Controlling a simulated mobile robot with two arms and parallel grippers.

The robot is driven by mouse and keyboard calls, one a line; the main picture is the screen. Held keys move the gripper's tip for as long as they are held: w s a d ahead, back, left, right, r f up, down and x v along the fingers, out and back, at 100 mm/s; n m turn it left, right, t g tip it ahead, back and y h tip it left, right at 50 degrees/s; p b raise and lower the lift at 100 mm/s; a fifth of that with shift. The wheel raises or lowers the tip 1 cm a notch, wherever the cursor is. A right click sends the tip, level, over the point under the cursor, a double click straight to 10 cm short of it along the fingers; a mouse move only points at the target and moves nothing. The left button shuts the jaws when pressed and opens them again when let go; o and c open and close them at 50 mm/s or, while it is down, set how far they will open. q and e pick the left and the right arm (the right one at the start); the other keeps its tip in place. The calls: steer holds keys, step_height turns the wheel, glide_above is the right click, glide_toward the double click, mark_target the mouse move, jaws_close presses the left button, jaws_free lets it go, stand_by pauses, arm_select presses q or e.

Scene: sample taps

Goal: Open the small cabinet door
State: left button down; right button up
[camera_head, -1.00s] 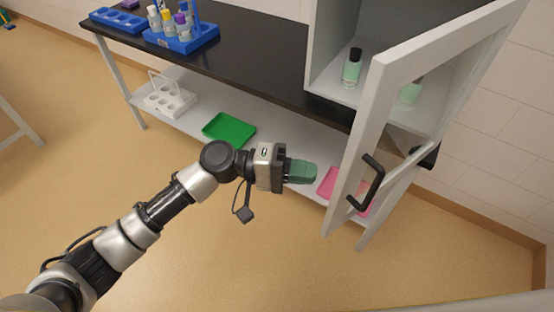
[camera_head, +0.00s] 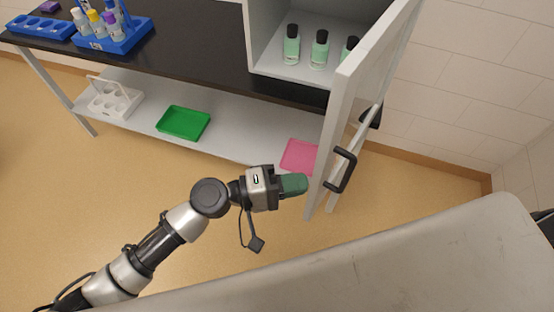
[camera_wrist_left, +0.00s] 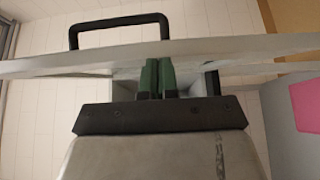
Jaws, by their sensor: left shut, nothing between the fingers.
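The small cabinet (camera_head: 256,30) stands on the black bench top with its door (camera_head: 345,110) swung wide open toward me. My right gripper is not in view.
Bottles of green liquid (camera_head: 291,45) stand inside the cabinet. A blue tube rack (camera_head: 115,38) is on the bench top. The lower shelf holds a white rack (camera_head: 115,102), a green tray (camera_head: 184,122) and a pink tray (camera_head: 298,156). Tiled wall lies to the right.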

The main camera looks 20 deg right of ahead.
arm_select(q)
steer(key=s+d+n+t+p, duration=0.1)
steer(key=s+d+t+p, duration=0.1)
steer(key=s+d, duration=0.7)
steer(key=shift+s+d+r+n+t+p, duration=0.2)
steer(key=shift+s+d+n+t+p, duration=0.3)
steer(key=shift+p, duration=0.35)
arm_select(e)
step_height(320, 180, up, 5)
arm_select(q)
steer(key=shift+a, duration=0.2)
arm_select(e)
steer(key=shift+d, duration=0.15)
